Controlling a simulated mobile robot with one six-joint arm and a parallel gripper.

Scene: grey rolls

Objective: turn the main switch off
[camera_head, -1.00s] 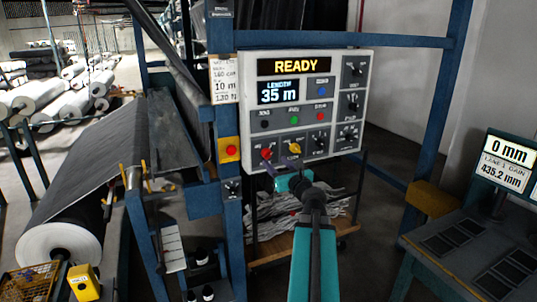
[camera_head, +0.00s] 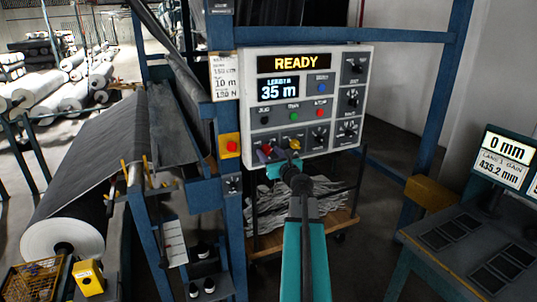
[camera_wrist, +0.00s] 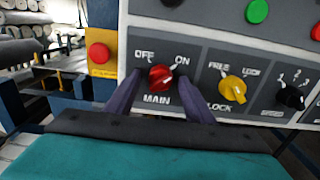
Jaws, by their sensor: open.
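The red MAIN switch knob (camera_wrist: 161,77) is on the light grey control panel (camera_head: 240,80), between the labels OFF on the left and ON on the right. Its white mark points up and right, toward ON. My gripper (camera_wrist: 158,92) is open, with one purple finger on each side of the knob's lower part. I cannot tell whether the fingers touch it. In the head view my gripper (camera_head: 279,156) is at the panel's lower left and partly hides the knob.
A yellow LOCK knob (camera_wrist: 233,89) is close to the right of my right finger. A red button on a yellow plate (camera_wrist: 100,54) is to the left. A blue post (camera_head: 232,225) stands left of the panel. A cart with crumpled material (camera_head: 265,212) is below.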

